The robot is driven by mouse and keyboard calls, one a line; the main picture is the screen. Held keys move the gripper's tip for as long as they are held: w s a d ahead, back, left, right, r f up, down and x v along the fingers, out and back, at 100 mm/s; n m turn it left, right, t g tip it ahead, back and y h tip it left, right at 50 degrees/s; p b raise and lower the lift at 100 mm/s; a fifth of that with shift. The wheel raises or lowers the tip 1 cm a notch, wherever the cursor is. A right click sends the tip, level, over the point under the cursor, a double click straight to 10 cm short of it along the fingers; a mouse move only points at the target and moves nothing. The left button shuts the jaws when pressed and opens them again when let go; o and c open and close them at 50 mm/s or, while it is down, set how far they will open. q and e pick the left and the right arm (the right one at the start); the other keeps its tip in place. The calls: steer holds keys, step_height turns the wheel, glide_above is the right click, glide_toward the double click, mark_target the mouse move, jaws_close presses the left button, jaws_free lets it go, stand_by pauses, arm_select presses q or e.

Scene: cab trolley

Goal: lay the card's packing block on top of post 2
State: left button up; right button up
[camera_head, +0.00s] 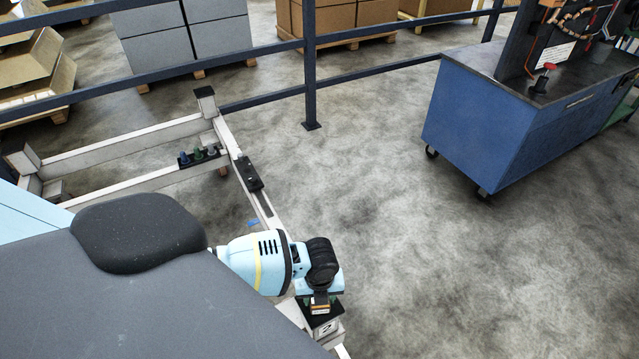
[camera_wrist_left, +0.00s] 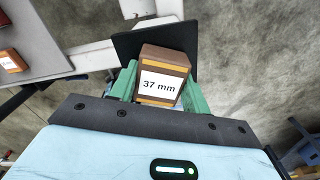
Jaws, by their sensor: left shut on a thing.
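My left gripper (camera_head: 319,300) is low at the bottom centre of the head view. In the wrist view its green fingers (camera_wrist_left: 160,92) are shut on a brown packing block (camera_wrist_left: 162,66) with orange bands and a white label reading "37 mm". The block also shows small in the head view (camera_head: 319,307). A black plate (camera_wrist_left: 140,43) lies just beyond the block, and I cannot tell whether they touch. A pale post (camera_head: 329,331) with a small label stands under the gripper; its number is too small to read. The card cannot be made out. My right gripper is not in view.
A white frame (camera_head: 120,134) with corner posts (camera_head: 205,102) runs left of the gripper. Another brown block (camera_wrist_left: 10,61) lies on a grey surface at the left in the wrist view. A dark blue railing crosses behind. A blue cart (camera_head: 490,130) stands right; floor between is clear.

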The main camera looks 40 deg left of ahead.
arm_select(q)
steer(key=shift+f, duration=0.2)
steer(key=o, duration=1)
steer(key=shift+o, duration=0.2)
steer(key=shift+r, duration=0.1)
steer(key=shift+r, duration=0.25)
step_height(320, 180, up, 12)
steer(key=p, duration=0.2)
steer(key=shift+f, duration=0.15)
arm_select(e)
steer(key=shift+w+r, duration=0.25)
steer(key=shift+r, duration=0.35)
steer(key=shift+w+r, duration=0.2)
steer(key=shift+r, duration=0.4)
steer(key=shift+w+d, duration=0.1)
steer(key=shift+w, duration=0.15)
